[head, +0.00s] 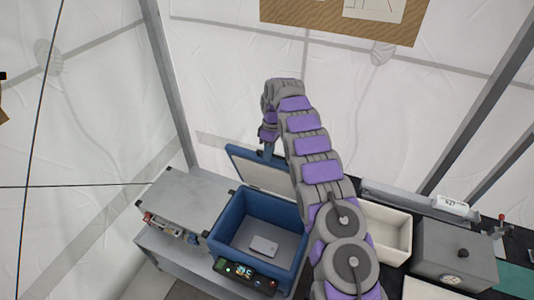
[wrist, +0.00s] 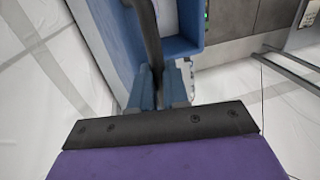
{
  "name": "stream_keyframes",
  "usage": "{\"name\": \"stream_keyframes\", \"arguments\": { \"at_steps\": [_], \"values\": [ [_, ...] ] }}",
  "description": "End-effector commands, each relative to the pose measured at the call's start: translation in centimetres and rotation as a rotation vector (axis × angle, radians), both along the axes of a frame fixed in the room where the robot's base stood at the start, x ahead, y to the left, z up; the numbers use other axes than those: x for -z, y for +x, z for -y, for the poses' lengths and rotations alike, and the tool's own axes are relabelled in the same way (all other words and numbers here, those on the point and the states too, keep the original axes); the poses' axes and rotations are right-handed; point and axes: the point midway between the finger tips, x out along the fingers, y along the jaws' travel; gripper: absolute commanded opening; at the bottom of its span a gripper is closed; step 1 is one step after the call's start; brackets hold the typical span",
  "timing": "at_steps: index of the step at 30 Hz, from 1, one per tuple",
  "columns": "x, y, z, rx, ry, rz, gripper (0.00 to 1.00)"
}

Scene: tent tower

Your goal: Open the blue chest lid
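The blue chest (head: 225,215) stands with its lid (head: 270,173) raised and tilted up at its back edge. The lid has a pale inner face and a blue rim. The chest's inside shows, with a small pale flat item (head: 263,246) on its floor. My gripper (head: 268,150) is at the top edge of the lid, partly hidden by my arm. In the wrist view my two blue fingers (wrist: 163,88) sit close on either side of the lid's dark edge (wrist: 147,35) and appear shut on it. The chest (wrist: 185,45) also shows there.
A grey case (head: 185,200) stands left of the chest. A small device with lit displays (head: 245,272) is on the chest's front. A cream bin (head: 388,232) and a grey box (head: 455,250) stand to the right. White tent walls and metal poles rise behind.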

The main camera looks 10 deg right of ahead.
Motion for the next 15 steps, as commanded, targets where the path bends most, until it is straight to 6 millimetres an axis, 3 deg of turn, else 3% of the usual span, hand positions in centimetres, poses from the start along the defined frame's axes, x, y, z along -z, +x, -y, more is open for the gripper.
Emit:
{"name": "stream_keyframes", "arguments": {
  "at_steps": [8,15],
  "values": [
    [0.29,-0.22,-0.02,0.003,-0.004,-0.006,0.4],
    [0.15,-0.25,-0.32,0.001,-0.006,-0.005,0.4]
  ]
}}
